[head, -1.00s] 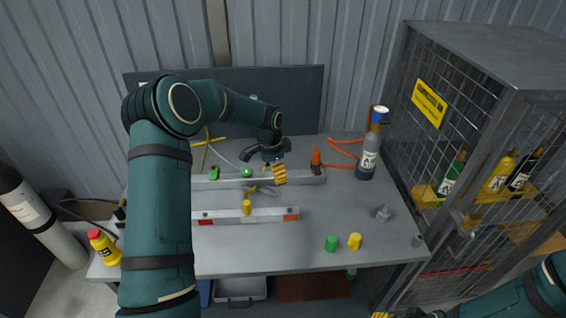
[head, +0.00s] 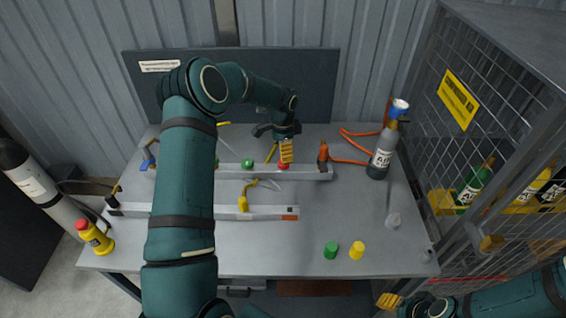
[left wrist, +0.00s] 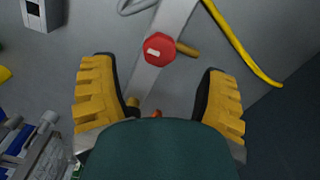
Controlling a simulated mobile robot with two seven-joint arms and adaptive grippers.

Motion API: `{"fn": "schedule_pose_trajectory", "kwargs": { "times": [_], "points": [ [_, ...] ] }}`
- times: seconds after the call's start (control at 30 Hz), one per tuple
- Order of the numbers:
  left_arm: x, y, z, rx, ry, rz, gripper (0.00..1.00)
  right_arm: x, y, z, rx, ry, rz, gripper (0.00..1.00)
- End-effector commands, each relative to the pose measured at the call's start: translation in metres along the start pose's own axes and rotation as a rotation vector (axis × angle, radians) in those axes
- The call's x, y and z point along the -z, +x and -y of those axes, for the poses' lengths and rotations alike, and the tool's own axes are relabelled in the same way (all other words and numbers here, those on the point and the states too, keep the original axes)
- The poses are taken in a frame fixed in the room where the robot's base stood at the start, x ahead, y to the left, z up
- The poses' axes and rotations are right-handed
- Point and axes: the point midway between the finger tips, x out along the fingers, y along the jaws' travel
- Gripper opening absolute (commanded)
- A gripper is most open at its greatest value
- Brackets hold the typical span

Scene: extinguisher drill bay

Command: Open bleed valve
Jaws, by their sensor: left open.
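A red many-sided knob (head: 283,166) with a pale mark sits on the back grey rail (head: 225,170) of the workbench. It also shows in the left wrist view (left wrist: 156,49), with a small brass stem beside it. My left gripper (head: 286,152) is over the knob in the head view. In the left wrist view its yellow-padded fingers (left wrist: 160,105) are spread wide and empty, and the knob appears between and beyond their tips, apart from both. A green knob (head: 247,163) is farther left on the same rail. My right gripper (head: 390,301) shows partly at the bottom right, its jaws unclear.
A front rail (head: 270,212) carries a yellow-handled valve (head: 243,203). Green (head: 331,250) and yellow (head: 357,251) caps stand at the bench front. A grey cylinder (head: 381,160) and an orange hose (head: 350,159) are right of the gripper. A mesh cage (head: 480,130) bounds the right.

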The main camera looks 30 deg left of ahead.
Motion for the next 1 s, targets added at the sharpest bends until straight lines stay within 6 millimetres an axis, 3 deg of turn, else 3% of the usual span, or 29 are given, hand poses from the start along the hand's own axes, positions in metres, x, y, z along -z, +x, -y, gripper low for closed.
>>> {"fn": "schedule_pose_trajectory", "kwargs": {
  "times": [0.1,0.3,0.77,0.93,0.97,1.0],
  "points": [
    [0.0,0.024,0.0,-0.003,0.0,0.001,0.74,-0.001,0.001,-0.001,0.0,-0.001,0.002,0.5],
    [0.0,0.049,0.0,0.0,-0.001,0.0,0.74,-0.001,0.002,-0.001,0.0,-0.001,0.003,0.5],
    [0.0,0.058,0.0,0.001,-0.001,0.0,0.75,-0.002,0.003,-0.001,0.001,-0.001,0.003,0.5],
    [0.0,0.058,0.0,0.001,-0.001,0.0,0.15,-0.002,0.003,-0.001,0.0,-0.001,0.003,0.5],
    [0.0,0.058,0.0,0.001,-0.001,0.0,0.06,-0.002,0.003,-0.001,0.0,-0.001,0.003,0.5],
    [0.0,0.058,0.0,0.001,0.0,0.0,0.06,-0.002,0.003,-0.001,0.0,-0.001,0.003,0.5]
  ]
}}
